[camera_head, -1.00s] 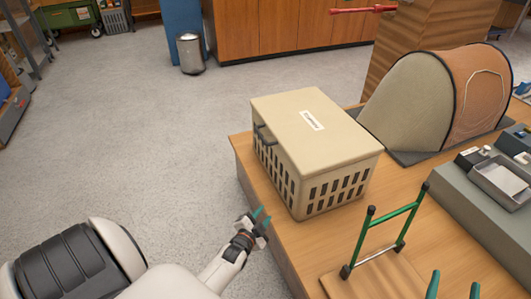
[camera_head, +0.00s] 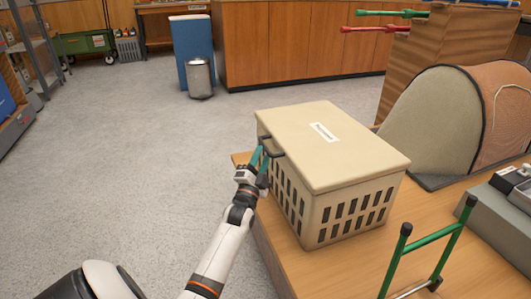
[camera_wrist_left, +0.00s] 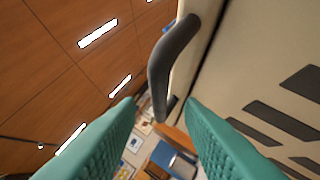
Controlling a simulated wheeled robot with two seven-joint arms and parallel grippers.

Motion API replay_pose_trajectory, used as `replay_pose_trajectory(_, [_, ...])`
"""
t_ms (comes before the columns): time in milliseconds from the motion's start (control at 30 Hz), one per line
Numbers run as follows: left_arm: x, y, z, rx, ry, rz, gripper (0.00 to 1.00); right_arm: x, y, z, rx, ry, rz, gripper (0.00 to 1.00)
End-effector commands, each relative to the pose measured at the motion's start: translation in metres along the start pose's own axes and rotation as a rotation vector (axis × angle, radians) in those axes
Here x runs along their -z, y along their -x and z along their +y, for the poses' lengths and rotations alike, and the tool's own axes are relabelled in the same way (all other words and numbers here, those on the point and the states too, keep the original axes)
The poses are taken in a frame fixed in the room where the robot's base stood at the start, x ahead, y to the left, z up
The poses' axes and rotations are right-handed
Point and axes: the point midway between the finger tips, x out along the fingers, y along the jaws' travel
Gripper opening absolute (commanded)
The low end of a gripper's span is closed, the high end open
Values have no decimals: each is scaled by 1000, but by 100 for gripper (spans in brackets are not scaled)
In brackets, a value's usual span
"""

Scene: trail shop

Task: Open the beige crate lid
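The beige crate (camera_head: 345,214) stands on the wooden platform, with slotted walls and its lid (camera_head: 335,150) lying shut on top. A label is on the lid. A dark handle (camera_head: 270,147) sticks out at the lid's left edge, and it shows large in the left wrist view (camera_wrist_left: 170,62). My left gripper (camera_head: 260,159) is at the crate's left side, close to this handle. In the left wrist view its green fingers (camera_wrist_left: 160,125) are apart, with the handle's lower end near the gap between them. I cannot tell whether they touch it. My right gripper is out of view.
A green frame (camera_head: 430,250) stands on the wooden platform (camera_head: 335,275) in front of the crate. A tent (camera_head: 440,120) is behind it to the right. A bin (camera_head: 200,77) stands far back. The grey floor (camera_head: 130,150) on the left is clear.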

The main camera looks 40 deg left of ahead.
Motion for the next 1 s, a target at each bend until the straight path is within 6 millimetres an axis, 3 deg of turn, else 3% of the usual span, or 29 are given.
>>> replay_pose_trajectory(233, [1, -35, -1, -1, 0, 0, 34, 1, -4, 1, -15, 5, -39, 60])
replay_pose_trajectory(633, [0, -43, 0, 2, 0, 0, 34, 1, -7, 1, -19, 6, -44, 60])
replay_pose_trajectory(867, [0, -43, 0, 2, 0, 1, 0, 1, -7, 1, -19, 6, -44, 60])
replay_pose_trajectory(1000, [0, -42, -1, 2, 0, 1, 0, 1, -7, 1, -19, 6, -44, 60])
